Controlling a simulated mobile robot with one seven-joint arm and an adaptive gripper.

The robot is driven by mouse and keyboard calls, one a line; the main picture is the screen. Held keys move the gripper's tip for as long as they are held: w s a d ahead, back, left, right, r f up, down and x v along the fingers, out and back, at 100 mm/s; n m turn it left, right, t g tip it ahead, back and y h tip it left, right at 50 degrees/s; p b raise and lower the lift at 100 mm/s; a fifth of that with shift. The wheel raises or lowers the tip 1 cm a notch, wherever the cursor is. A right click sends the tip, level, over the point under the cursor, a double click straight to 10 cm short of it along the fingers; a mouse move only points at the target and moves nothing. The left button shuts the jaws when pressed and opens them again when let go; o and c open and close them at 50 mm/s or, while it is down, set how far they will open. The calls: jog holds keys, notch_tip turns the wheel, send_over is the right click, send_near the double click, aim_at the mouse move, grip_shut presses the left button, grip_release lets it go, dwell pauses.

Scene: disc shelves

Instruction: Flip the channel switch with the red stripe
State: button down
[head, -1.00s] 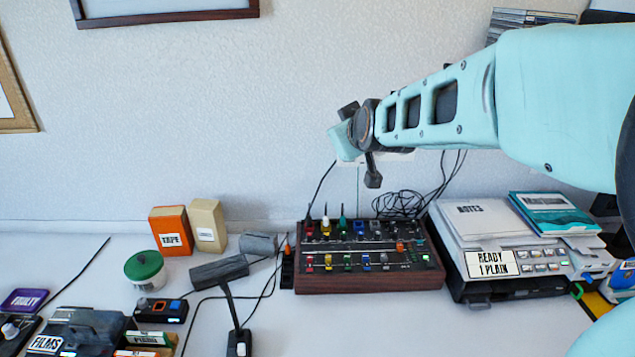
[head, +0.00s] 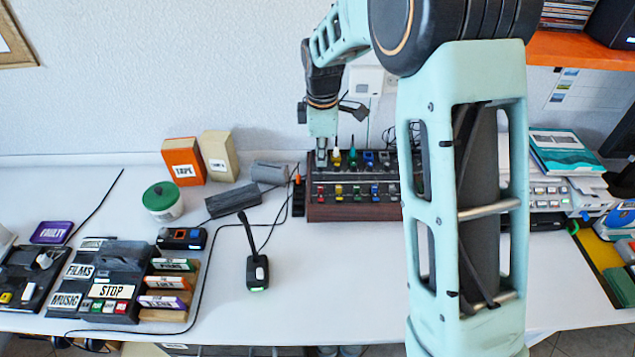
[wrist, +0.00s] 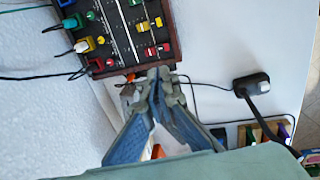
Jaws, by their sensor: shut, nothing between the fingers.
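The mixer (head: 345,212), a dark panel in a brown wooden case, stands on the table by the wall with rows of coloured knobs and sliders. It also shows at the top of the wrist view (wrist: 125,25). A red slider cap (head: 320,192) marks its left end; in the wrist view a red cap (wrist: 163,48) and a red knob (wrist: 110,62) lie near its edge. I cannot make out a red stripe or the switch itself. My gripper (head: 321,163) is shut and empty, pointing down over the mixer's left end. Its fingertips (wrist: 158,73) appear beside the case edge; contact is unclear.
A black desk microphone (head: 257,268), a dark block (head: 234,200) and cables lie left of the mixer. A power strip with an orange switch (head: 298,190) is close to its left side. My arm covers the mixer's right part.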

jog(key=shift+s+f, duration=0.1)
jog(key=shift+f, duration=0.1)
jog(key=p, duration=0.1)
send_near(321, 196)
jog(key=f, duration=0.4)
jog(key=w+f, duration=0.1)
jog(key=f, duration=0.1)
jog(key=shift+f, duration=0.35)
jog(key=shift+f, duration=0.1)
